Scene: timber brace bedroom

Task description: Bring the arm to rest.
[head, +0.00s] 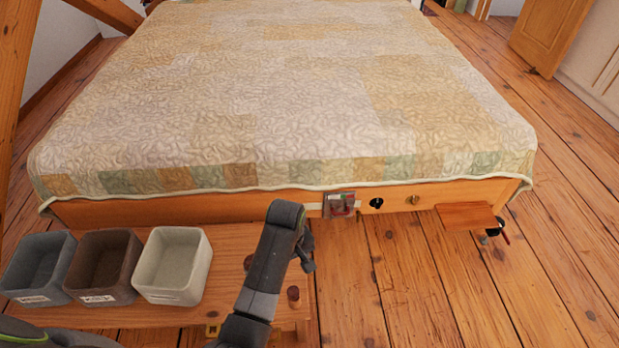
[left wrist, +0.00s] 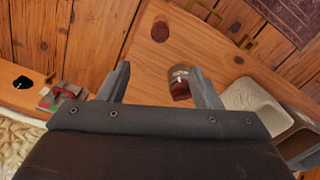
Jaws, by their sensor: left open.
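My left arm reaches up from the bottom of the head view, over the right end of a low wooden bench (head: 225,300). My left gripper (head: 307,258) is at its far end, partly hidden by the wrist, in front of the bed frame. In the left wrist view the two fingers of my left gripper (left wrist: 160,88) are spread apart. A small cylinder with a dark red end (left wrist: 180,84) shows beside the right finger, with no grip on it visible. A dark red round piece (left wrist: 160,31) sits on the bench beyond. My right gripper is not in view.
Grey (head: 40,265), brown (head: 104,265) and white (head: 173,265) bins stand on the bench at left. The bed frame carries a metal fitting (head: 340,205), a black hole (head: 376,204) and a brass knob (head: 413,200). A small wooden shelf (head: 468,215) juts out at right. Floor right of the bench is clear.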

